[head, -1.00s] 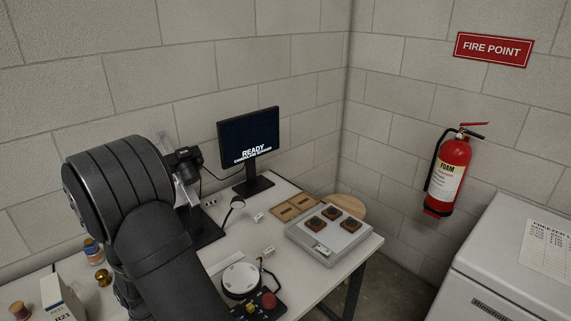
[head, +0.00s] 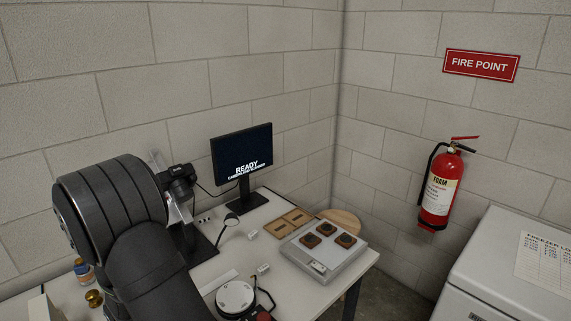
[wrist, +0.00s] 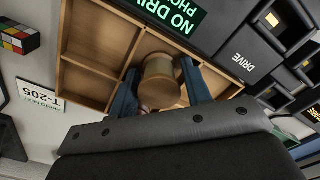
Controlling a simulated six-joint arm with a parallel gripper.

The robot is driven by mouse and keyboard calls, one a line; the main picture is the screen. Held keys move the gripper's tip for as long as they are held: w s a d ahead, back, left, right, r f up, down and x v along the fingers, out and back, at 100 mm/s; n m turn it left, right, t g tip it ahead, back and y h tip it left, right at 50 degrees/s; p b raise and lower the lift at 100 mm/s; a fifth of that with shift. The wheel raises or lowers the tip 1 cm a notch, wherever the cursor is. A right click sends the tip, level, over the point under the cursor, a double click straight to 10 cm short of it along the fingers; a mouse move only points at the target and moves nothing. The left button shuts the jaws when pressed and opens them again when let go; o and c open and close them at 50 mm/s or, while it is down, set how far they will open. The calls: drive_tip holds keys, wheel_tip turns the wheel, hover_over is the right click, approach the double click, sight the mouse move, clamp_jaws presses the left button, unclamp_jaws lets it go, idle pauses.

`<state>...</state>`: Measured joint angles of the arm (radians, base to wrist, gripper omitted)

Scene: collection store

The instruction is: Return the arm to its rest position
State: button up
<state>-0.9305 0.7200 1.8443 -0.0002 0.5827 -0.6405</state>
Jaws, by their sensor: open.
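In the wrist view my gripper (wrist: 160,72) is open, its two blue fingers spread on either side of a tan, round-topped turned piece (wrist: 158,92). The piece is at a wooden tray with compartments (wrist: 68,45). A gap between each finger and the piece is hard to judge. In the head view my dark arm fills the lower left, and my gripper does not show there.
The wrist view shows a puzzle cube (wrist: 18,38), a T-205 card (wrist: 40,95) and black boxes marked DRIVE (wrist: 240,50). In the head view a monitor (head: 242,152), a grey case (head: 325,258) and a white round device (head: 235,298) stand on the bench.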

wheel_tip(320, 180, up, 12)
wheel_tip(320, 180, down, 12)
drive_tip(key=shift+f, duration=0.15)
drive_tip(key=r, duration=0.5)
drive_tip(key=shift+w+d+r, duration=0.1)
drive_tip(key=shift+w+d, duration=0.15)
drive_tip(key=shift+d, duration=0.1)
drive_tip(key=w+d+r, duration=0.3)
drive_tip(key=w+d, duration=0.1)
drive_tip(key=d, duration=0.4)
drive_tip(key=w+d+r, duration=0.3)
drive_tip(key=d, duration=0.5)
drive_tip(key=a+f, duration=0.2)
drive_tip(key=a, duration=0.2)
drive_tip(key=s+a+f, duration=0.1)
drive_tip(key=a+f, duration=0.2)
drive_tip(key=s+a+f, duration=0.1)
drive_tip(key=a+f, duration=0.1)
drive_tip(key=a, duration=0.2)
drive_tip(key=shift+s+a+f, duration=0.25)
drive_tip(key=shift+a, duration=0.05)
drive_tip(key=shift+a+f, duration=0.2)
drive_tip(key=shift+f, duration=0.65)
drive_tip(key=shift+o, duration=0.3)
